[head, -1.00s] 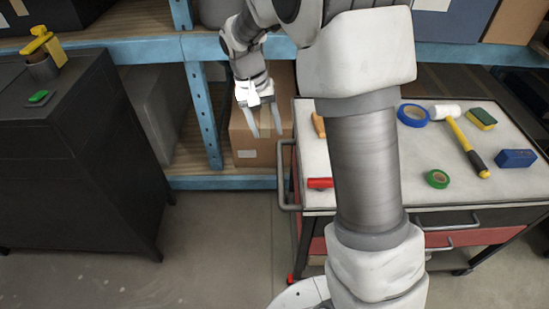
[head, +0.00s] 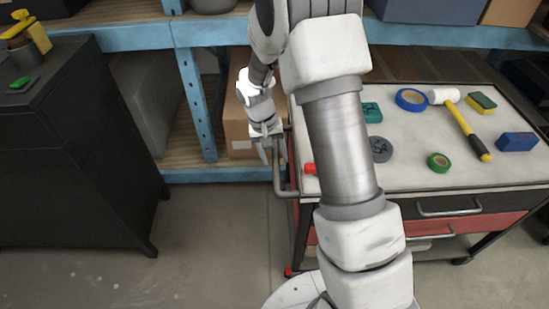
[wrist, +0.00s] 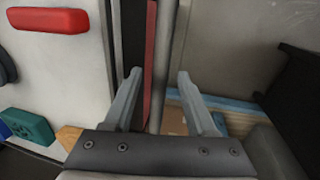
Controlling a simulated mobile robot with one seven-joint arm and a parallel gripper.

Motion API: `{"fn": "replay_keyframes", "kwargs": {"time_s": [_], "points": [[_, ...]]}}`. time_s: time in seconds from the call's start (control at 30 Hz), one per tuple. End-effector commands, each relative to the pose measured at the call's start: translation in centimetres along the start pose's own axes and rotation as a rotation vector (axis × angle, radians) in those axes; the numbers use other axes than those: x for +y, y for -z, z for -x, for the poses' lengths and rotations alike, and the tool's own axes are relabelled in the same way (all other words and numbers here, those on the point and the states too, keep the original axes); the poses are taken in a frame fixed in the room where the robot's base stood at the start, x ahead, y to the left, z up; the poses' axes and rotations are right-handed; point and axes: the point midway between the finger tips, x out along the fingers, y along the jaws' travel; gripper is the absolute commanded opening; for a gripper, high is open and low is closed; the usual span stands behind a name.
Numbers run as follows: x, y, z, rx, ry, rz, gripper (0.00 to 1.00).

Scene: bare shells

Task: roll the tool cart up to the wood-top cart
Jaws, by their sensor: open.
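The tool cart (head: 412,150) stands at the right of the head view, with a pale top, a dark drawer and a red drawer. Its grey bar handle (head: 279,184) sticks out on its left side. My gripper (head: 275,158) is open at this handle, pointing down. In the wrist view the handle bar (wrist: 165,50) runs between the two spread fingers of my gripper (wrist: 160,90), with space on both sides. My arm hides part of the cart's left side and top. I cannot make out a wood-top cart in either view.
On the cart top lie a hammer (head: 465,130), blue tape (head: 411,100), green tape (head: 438,162) and other small items. A dark cabinet (head: 75,160) stands at left. A blue-framed shelf (head: 195,100) with a cardboard box (head: 238,125) is behind. Floor between cabinet and cart is clear.

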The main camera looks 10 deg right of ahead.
Motion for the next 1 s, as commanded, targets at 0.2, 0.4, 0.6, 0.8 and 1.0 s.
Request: {"fn": "replay_keyframes", "kwargs": {"time_s": [0.2, 0.4, 0.6, 0.8, 1.0], "points": [[0.03, 0.0, -0.35, 0.0, 0.0, 0.0, 0.57], [0.02, 0.0, -0.33, 0.0, 0.0, 0.0, 0.43], [0.01, 0.01, -0.31, 0.0, 0.0, 0.0, 0.07], [0.0, 0.01, -0.3, 0.0, 0.0, -0.001, 0.0], [0.0, 0.02, -0.29, 0.0, 0.0, 0.0, 0.0]]}}
